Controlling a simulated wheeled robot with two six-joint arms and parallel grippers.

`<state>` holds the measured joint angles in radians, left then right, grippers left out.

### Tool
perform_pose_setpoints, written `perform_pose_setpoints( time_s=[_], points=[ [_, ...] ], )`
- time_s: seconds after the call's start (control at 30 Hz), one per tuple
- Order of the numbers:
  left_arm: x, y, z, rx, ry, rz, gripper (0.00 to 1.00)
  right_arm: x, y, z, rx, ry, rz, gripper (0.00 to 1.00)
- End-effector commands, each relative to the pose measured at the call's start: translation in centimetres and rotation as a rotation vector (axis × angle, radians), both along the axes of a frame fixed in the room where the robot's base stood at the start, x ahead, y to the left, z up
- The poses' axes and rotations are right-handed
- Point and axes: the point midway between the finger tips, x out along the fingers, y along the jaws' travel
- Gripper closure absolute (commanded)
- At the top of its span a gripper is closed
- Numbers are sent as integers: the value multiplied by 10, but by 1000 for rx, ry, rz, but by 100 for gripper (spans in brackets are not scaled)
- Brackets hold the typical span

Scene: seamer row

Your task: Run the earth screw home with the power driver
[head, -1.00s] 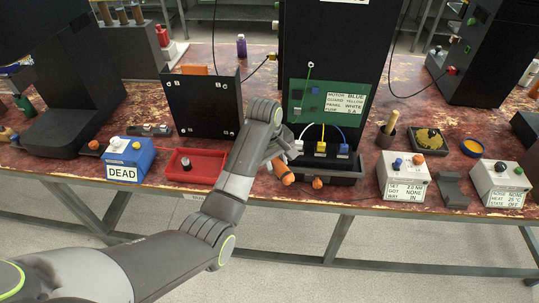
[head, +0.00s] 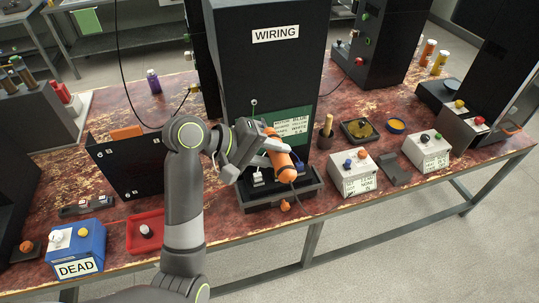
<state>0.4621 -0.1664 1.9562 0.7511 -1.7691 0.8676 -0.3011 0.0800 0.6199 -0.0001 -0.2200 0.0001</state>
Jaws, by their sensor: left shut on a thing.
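The orange power driver (head: 278,153) is in my left gripper (head: 266,149), which is shut on it. It is tilted in front of the black cabinet marked WIRING (head: 272,75), over the black tray (head: 303,193) at its foot. The driver and gripper cover part of the green board (head: 303,133) and its label. A pale connector block (head: 258,179) shows below the gripper. The earth screw cannot be made out, and I cannot tell whether the driver's tip touches anything. My right gripper is not in view.
A red tray (head: 146,244) and a blue box marked DEAD (head: 77,250) stand at left. A black panel (head: 125,168) stands behind them. White boxes with knobs (head: 354,173) (head: 427,150) stand at right. An orange knob (head: 285,206) sits at the black tray's front.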

Motion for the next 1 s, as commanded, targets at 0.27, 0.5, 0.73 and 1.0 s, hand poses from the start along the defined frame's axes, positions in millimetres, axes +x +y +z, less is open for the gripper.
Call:
perform_pose_setpoints(
  time_s=[0.27,0.5,0.73,1.0],
  points=[
    [19,7,-1,2,-3,2,95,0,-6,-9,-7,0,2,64],
    [35,12,-1,3,-3,1,95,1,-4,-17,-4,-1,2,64],
    [49,16,2,2,0,2,95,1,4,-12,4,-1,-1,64],
    [57,19,1,1,-1,3,95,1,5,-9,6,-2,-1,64]
  ],
)
